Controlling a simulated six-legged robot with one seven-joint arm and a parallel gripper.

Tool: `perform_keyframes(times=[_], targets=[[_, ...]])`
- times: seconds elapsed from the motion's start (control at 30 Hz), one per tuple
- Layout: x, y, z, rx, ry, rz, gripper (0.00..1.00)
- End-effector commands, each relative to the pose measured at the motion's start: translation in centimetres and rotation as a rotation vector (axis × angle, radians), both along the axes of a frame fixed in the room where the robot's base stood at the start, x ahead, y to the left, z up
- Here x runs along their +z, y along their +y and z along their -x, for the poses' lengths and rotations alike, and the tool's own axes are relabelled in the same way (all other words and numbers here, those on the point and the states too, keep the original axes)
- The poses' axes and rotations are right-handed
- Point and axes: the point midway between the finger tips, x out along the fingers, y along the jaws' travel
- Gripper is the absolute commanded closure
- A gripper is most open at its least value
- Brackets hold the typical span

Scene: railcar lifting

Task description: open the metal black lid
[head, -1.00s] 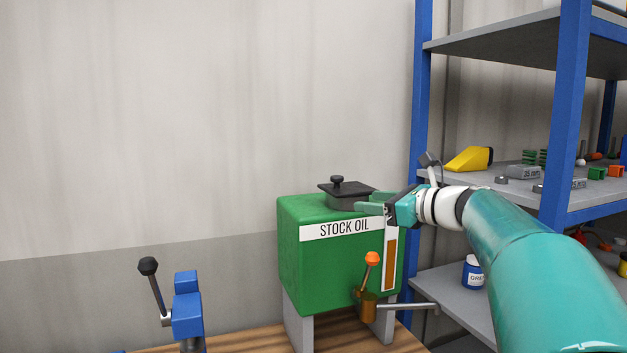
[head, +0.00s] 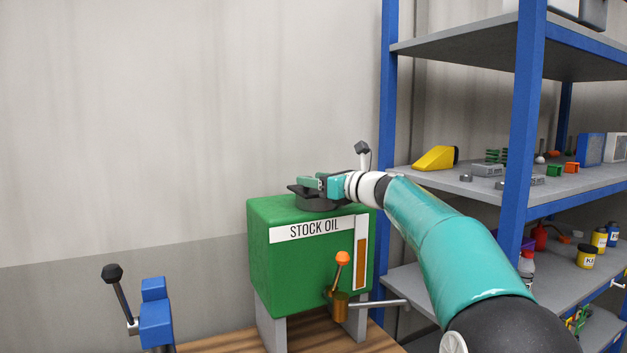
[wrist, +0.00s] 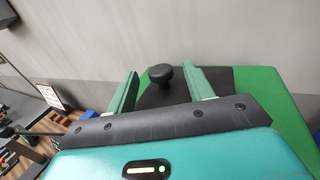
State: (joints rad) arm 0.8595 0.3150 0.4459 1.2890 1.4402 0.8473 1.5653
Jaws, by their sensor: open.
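The black metal lid (head: 297,191) sits on the dark neck on top of the green stock oil tank (head: 285,255). In the head view my gripper (head: 308,182) is over the lid and hides its knob. In the wrist view the lid (wrist: 220,84) shows with its round black knob (wrist: 160,74) standing up between the two green fingers of my gripper (wrist: 158,86). The fingers are open, with a gap on both sides of the knob. The lid looks closed.
An orange-knobbed lever with a brass valve (head: 341,285) is on the tank's front. A blue device with a black-knobbed lever (head: 154,312) stands at lower left. A blue-posted shelf (head: 470,180) with parts stands close on the right. The wall is behind.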

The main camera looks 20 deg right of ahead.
Motion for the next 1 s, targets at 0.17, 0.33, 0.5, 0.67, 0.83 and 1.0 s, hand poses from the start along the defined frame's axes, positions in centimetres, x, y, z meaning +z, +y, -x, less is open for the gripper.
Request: perform_keyframes(times=[0.17, 0.33, 0.5, 0.67, 0.83, 1.0], targets=[[0.03, 0.38, -0.85, 0.0, -0.001, -0.001, 0.48], [0.02, 0.39, -0.87, -0.001, 0.0, 0.0, 0.48], [0.01, 0.37, -0.85, -0.001, 0.0, 0.0, 0.72], [0.01, 0.37, -0.84, -0.001, 0.0, 0.0, 1.0], [0.03, 0.36, -0.84, -0.001, 0.0, -0.003, 1.0], [0.26, 0.24, -0.84, -0.001, 0.0, -0.03, 1.0]])
